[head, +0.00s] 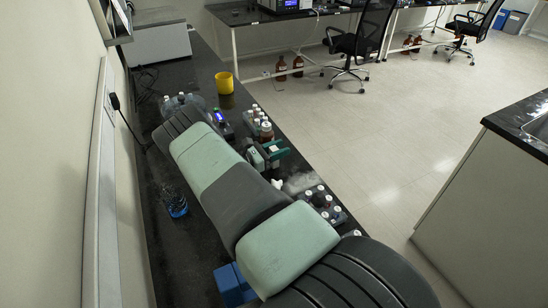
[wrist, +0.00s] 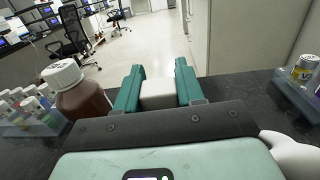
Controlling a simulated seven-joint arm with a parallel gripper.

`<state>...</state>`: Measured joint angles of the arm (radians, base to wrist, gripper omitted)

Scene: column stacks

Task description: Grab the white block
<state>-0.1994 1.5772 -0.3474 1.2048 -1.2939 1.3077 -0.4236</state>
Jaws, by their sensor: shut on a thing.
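The white block (wrist: 158,94) sits between the two green fingers of my gripper (wrist: 158,90) in the wrist view. The fingers are shut on its sides, and its top and near face show. In the head view my gripper (head: 274,150) is over the dark bench, to the right of my arm, and the block shows there only as a small pale patch between the fingers. Whether the block touches the bench cannot be told.
A brown bottle with a white cap (wrist: 77,92) stands left of my gripper, beside a vial rack (wrist: 30,118). Another rack (wrist: 299,88) stands at the right. A white object (wrist: 291,150) lies close at the lower right. A yellow cup (head: 224,83) stands farther back.

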